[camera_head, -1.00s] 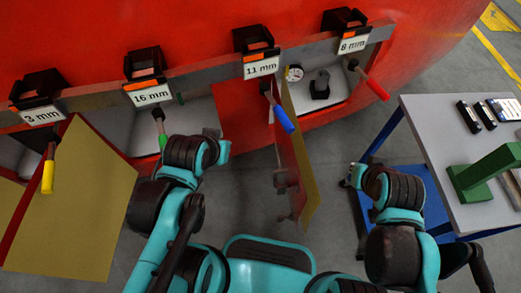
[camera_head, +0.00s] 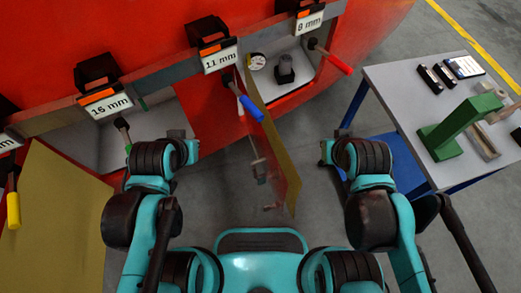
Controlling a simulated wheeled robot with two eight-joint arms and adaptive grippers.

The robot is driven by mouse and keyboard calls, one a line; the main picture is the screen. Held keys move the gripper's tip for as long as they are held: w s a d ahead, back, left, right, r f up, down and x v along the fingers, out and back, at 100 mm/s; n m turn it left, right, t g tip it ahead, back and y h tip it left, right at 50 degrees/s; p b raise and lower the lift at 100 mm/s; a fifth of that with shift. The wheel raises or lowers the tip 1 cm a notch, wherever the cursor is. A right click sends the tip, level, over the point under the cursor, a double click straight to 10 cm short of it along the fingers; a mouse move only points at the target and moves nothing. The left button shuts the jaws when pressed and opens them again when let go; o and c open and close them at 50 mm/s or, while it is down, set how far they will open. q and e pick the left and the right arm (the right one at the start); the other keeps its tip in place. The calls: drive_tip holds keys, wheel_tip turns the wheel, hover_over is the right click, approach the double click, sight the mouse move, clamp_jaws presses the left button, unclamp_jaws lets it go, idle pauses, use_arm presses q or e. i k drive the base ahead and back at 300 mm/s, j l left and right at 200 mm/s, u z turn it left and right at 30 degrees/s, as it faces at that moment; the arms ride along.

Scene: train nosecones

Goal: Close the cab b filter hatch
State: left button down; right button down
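Two hatch doors stand open below the red nosecone's ledge; I cannot tell which is the cab b filter hatch. The middle door (camera_head: 277,150), red outside and yellow inside, is seen nearly edge-on beside a compartment (camera_head: 300,62) holding a round gauge (camera_head: 257,61) and a dark fitting (camera_head: 286,70). The left door (camera_head: 55,215) shows its broad yellow inner face. My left arm's end (camera_head: 190,150) is left of the middle door, and my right arm's end (camera_head: 327,152) is right of it, apparently apart from it. Neither gripper's fingers can be made out.
A grey-topped table (camera_head: 400,100) with a green stand (camera_head: 455,125) and small black items is at the right. Blue (camera_head: 250,110), red (camera_head: 335,62) and yellow (camera_head: 13,210) handled tools hang from the ledge. Open floor (camera_head: 235,215) lies below the middle door.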

sight(272, 154)
drive_tip(key=k+l+z, duration=0.1)
drive_tip(key=k, duration=0.75)
